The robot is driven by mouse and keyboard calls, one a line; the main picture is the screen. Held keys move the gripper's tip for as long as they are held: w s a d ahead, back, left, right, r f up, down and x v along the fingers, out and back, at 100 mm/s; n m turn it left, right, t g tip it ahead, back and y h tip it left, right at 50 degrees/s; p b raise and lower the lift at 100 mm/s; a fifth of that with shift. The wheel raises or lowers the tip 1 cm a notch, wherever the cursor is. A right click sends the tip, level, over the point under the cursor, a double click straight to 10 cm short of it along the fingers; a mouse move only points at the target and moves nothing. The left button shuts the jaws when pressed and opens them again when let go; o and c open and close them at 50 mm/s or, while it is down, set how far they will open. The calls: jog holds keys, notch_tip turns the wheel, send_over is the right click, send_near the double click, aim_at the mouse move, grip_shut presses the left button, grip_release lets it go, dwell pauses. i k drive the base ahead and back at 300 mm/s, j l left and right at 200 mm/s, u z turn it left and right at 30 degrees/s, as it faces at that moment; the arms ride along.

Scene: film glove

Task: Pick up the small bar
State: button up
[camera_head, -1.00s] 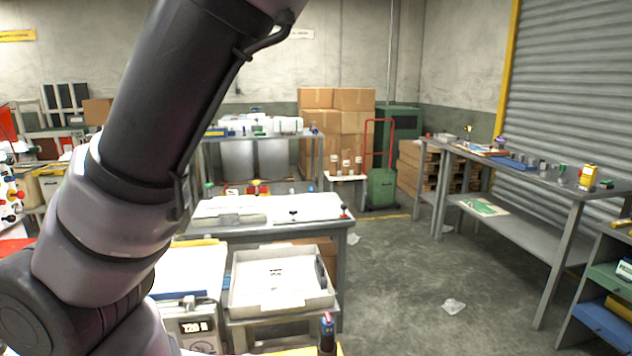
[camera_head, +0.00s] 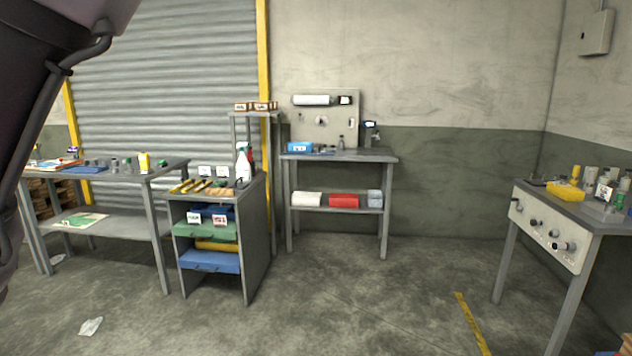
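I cannot make out a small bar for certain in the head view. Small items that are too small to identify lie on the long grey table (camera_head: 165,170) at the left, on the grey shelf cabinet (camera_head: 256,225) and on the workbench (camera_head: 378,157) against the wall. Several yellow and orange tools (camera_head: 197,186) lie on top of the cabinet. Part of my arm fills the upper left corner. My gripper is outside the picture.
A grey table with a control panel (camera_head: 548,240) stands at the right, with a yellow object (camera_head: 565,191) on it. A crumpled scrap (camera_head: 91,326) lies on the floor at lower left. The middle floor is clear. A roller shutter (camera_head: 170,90) closes the left wall.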

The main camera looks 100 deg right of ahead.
aim_at(205, 184)
jog(key=l+z, duration=0.9)
jog(key=i+l+z, duration=0.2)
jog(key=l+z, duration=0.25)
jog(key=i+l+z, duration=0.15)
jog(key=l+z, duration=0.15)
jog(key=z, duration=0.15)
jog(key=i+l+z, duration=0.25)
jog(key=z, duration=0.15)
jog(key=i+j+z, duration=0.15)
jog(key=z, duration=0.25)
jog(key=i+l, duration=0.15)
jog(key=i, duration=0.4)
jog(key=i+l+u, duration=0.1)
jog(key=i, duration=0.5)
jog(key=i+l+u, duration=0.1)
jog(key=i, duration=0.45)
jog(key=l, duration=0.1)
